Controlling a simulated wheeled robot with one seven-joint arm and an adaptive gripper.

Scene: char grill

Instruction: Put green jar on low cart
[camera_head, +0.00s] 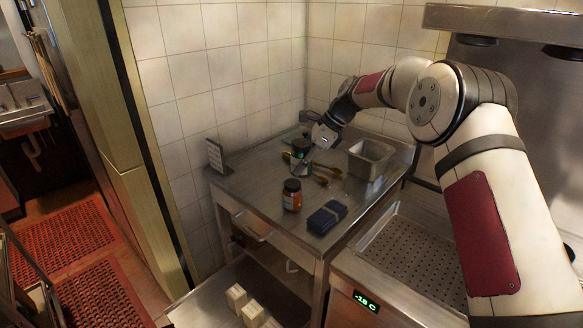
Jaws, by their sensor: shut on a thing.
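The green jar (301,153), dark with a greenish band, is at the back of the steel table (238,186). My gripper (308,134) reaches in from the right and is shut on the upper part of the jar, partly hiding it. The jar looks upright; I cannot tell whether its base touches the table. A low steel surface, apparently the low cart (202,304), is at the bottom left, below and in front of the table.
Several cream blocks (252,312) stand on the low cart's right part; its left part is bare. An orange jar (291,196), a dark blue folded item (327,216), brass utensils (322,179), a steel container (369,160) and a sign stand (216,157) occupy the table.

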